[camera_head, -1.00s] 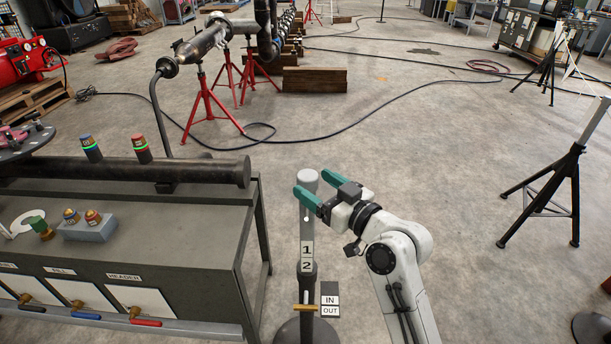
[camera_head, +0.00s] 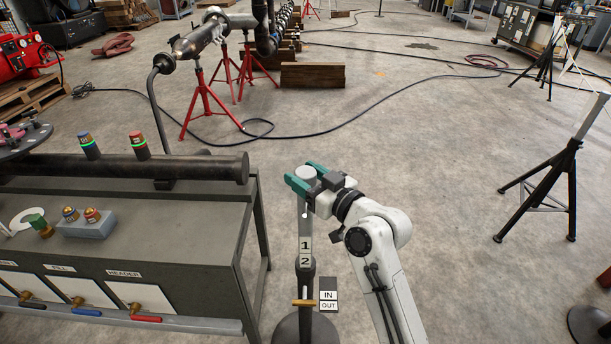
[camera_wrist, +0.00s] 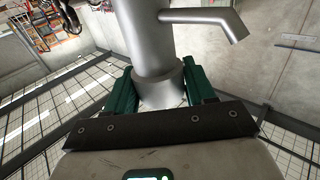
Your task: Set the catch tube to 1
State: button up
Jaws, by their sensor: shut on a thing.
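The catch tube (camera_head: 304,214) is a slim grey upright tube with a pale round top, standing in a dark sleeve. Plates marked 1 and 2 (camera_head: 305,253) sit on its front, one above the other. A yellow-orange handle (camera_head: 303,303) crosses the stand below, beside a sign reading IN and OUT (camera_head: 328,302). My gripper (camera_head: 303,175) has its teal fingers shut on the tube's top from the right. In the wrist view the fingers flank the grey tube (camera_wrist: 152,45) at its collar, and a bent spout (camera_wrist: 215,20) sticks out sideways.
A grey bench (camera_head: 190,215) with a dark pipe (camera_head: 110,168), buttons and labelled valves stands on the left, close to the tube. Red pipe stands (camera_head: 207,100) are behind. A black stand (camera_head: 550,190) is on the right.

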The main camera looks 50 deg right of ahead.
grip_shut()
notch_tip(320, 180, down, 8)
jog(key=b, duration=0.6)
jog(key=shift+r+b, duration=0.15)
jog(key=shift+b, duration=0.25)
jog(key=shift+o, duration=2.1)
grip_release()
jog(key=shift+o, duration=1.2)
jog(key=shift+r, duration=0.1)
jog(key=shift+s, duration=0.1)
jog(key=s+a+b, duration=0.1)
jog(key=s, duration=0.9)
jog(key=shift+s+a, duration=0.2)
jog(key=shift+s, duration=0.1)
